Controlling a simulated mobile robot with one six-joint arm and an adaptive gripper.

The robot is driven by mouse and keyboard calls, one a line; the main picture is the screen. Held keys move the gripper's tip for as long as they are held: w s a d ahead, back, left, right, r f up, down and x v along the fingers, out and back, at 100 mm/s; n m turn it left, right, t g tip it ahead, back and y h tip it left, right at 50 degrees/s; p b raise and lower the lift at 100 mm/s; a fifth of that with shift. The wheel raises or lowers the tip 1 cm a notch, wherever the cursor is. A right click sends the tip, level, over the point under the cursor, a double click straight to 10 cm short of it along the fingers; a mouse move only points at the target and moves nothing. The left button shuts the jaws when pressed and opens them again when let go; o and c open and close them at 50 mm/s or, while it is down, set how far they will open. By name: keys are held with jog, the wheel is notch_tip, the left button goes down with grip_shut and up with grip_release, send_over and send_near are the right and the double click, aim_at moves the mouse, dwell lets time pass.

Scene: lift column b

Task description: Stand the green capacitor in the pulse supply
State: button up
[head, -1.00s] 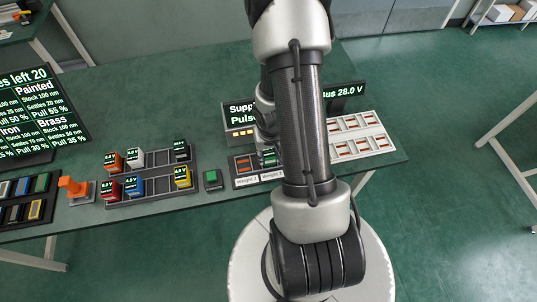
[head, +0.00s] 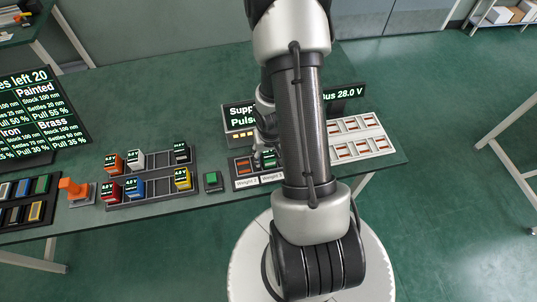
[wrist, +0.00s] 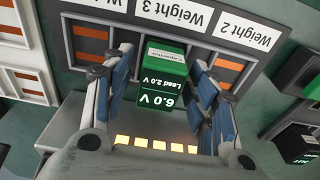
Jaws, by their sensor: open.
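The green capacitor (wrist: 161,78), marked 6.0 V and Lead 2.0 V, is in the middle bay of the pulse supply (wrist: 198,45), between two bays with orange inside. It looks upright; its lower part is hidden, so I cannot tell how deep it sits. In the head view the capacitor (head: 269,159) shows beside my arm, in the supply tray (head: 232,169). My gripper (wrist: 160,68) is open, with a blue-padded finger on each side of the capacitor and visible gaps to it. In the head view my gripper (head: 266,143) is partly hidden by my arm.
A dark rack (head: 150,186) holds several coloured capacitors to the left, with empty bays between them. A small green-topped box (head: 212,180) stands between rack and supply. A white slotted tray (head: 347,136) lies to the right. The supply's display (head: 238,113) stands behind.

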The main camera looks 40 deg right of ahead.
jog(key=w+a+r+n+t+p, duration=0.1)
jog(key=a+r+p, duration=0.2)
jog(key=r, duration=0.8)
jog(key=a+r+n+h+p, duration=0.15)
jog(key=r+p, duration=0.25)
jog(key=r, duration=0.6)
jog(key=w+a+r+t+p, duration=0.1)
jog(key=a+r+p, duration=0.25)
jog(key=r, duration=0.75)
jog(key=s+a+r+n+t+y, duration=0.1)
jog(key=s+a+r+n, duration=0.3)
jog(key=s+a+r, duration=0.7)
notch_tip(320, 180, up, 2)
jog(key=shift+s+a+r+y+b, duration=0.15)
jog(key=shift+a+y+b, duration=0.15)
jog(key=shift+a+y, duration=0.35)
